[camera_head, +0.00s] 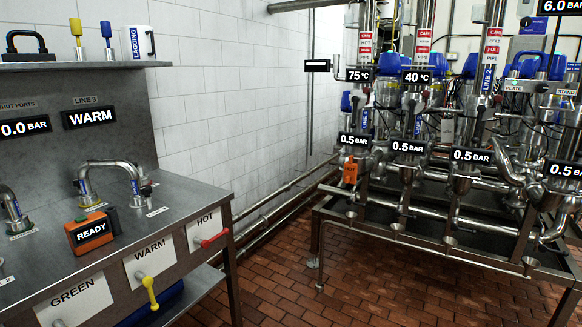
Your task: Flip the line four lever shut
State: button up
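I cannot make out a line four label or tell which lever belongs to that line. A red lever (212,240) sticks out below the HOT plate on the bench front. A yellow lever (148,291) hangs below the WARM plate. A third handle (58,322) at the bottom edge, by the GREEN plate, is cut off. The valve rack (440,140) stands at the right, with upright pipes, blue valve parts and several 0.5 BAR displays; the rightmost display (563,169) is near the right edge. My gripper is not in view.
A steel bench (165,210) fills the left, with an orange READY box (90,233) and curved pipes on top. Pipes run low along the tiled wall. Brick floor (275,280) is clear between bench and rack.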

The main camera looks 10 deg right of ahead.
aim_at(355, 99)
jog(key=i+z, duration=0.2)
jog(key=i, duration=0.35)
jog(key=i+j+z, duration=0.15)
jog(key=i, duration=0.4)
